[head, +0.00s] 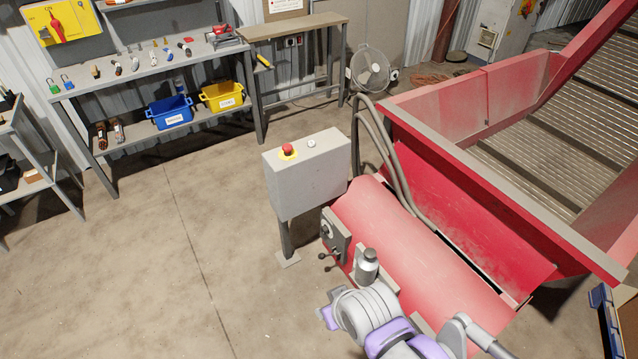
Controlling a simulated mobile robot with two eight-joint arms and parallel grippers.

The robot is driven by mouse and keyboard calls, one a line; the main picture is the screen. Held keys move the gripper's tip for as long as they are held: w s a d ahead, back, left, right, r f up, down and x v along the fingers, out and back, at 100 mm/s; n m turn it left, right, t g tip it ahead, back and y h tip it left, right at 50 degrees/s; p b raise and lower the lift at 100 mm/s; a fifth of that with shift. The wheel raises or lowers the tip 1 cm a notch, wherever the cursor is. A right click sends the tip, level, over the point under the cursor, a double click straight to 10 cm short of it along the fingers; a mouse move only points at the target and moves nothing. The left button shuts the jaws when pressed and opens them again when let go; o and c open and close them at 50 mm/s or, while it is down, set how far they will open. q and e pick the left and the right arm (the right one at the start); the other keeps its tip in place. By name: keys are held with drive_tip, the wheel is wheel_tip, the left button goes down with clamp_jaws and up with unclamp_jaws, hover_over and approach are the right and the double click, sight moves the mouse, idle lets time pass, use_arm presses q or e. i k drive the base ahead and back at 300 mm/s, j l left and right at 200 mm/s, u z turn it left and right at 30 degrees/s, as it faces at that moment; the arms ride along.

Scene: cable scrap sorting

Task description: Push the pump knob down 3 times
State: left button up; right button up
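My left gripper is not in view.
A grey control box (306,175) with a red button (287,149) stands behind. A grey valve block (333,234) with black-knobbed levers is left of the cylinder. The red hopper (455,110) fills the right. Concrete floor (150,260) at left is clear.

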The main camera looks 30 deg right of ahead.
sight(370, 253)
drive_tip(key=z, duration=1.55)
